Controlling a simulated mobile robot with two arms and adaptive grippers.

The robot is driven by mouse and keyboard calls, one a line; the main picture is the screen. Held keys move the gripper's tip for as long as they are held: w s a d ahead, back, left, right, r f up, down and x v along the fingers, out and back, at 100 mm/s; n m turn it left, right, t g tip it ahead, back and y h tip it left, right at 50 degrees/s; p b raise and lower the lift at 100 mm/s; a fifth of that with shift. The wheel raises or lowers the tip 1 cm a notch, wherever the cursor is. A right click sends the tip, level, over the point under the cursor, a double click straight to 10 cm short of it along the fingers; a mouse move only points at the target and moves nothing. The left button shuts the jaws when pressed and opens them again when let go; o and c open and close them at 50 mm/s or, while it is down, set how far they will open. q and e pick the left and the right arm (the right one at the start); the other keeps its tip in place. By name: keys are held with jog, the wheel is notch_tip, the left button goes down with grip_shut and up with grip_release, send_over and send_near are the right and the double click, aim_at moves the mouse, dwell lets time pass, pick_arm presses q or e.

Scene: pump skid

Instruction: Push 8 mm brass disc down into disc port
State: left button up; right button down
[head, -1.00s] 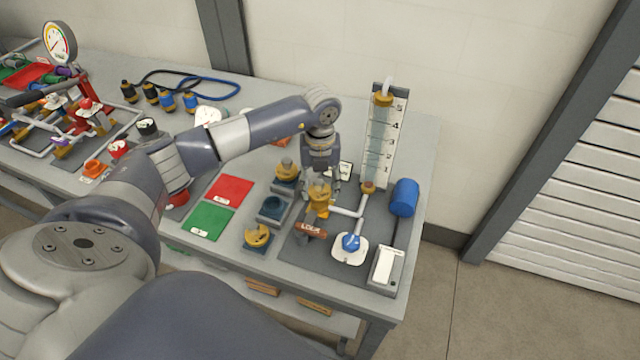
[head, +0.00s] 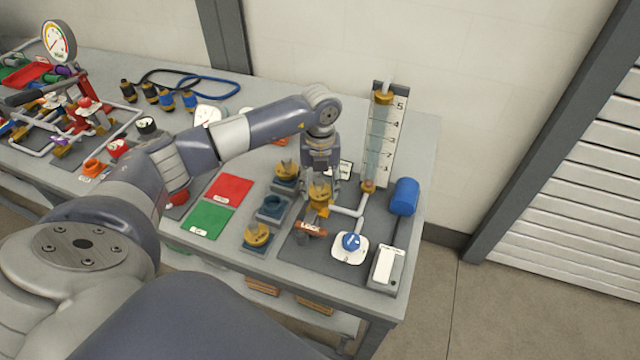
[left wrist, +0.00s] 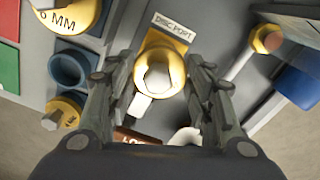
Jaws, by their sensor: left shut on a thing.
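The 8 mm brass disc (left wrist: 158,82), with a pale knob on top, is between the fingers of my left gripper (left wrist: 160,76). In the head view the disc (head: 319,194) is at the disc port, beside the white pipe. My left gripper (head: 320,186) points down and is shut on the disc's knob. The disc port's label (left wrist: 174,25) shows just beyond the disc in the left wrist view. The port's opening is hidden under the disc, so I cannot tell how deep it sits. My right gripper is not in view.
Two other brass discs, one at the back (head: 287,170) and one in front (head: 257,236), sit in blue holders. An empty blue holder (head: 272,207) stands between them. A LOCK lever (head: 311,228), a sight tube (head: 381,140) and a blue cylinder (head: 404,197) are close by.

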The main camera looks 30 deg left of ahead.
pick_arm(q)
jog(key=shift+f+b, duration=0.45)
jog(key=shift+f, duration=0.15)
jog(key=shift+f+b, duration=0.35)
jog(key=shift+f, duration=0.1)
jog(key=shift+f+b, duration=0.3)
jog(key=shift+f, duration=0.15)
jog(key=o, duration=1.2)
jog(key=shift+o, duration=0.2)
notch_tip(320, 180, up, 12)
jog(key=shift+r, duration=0.1)
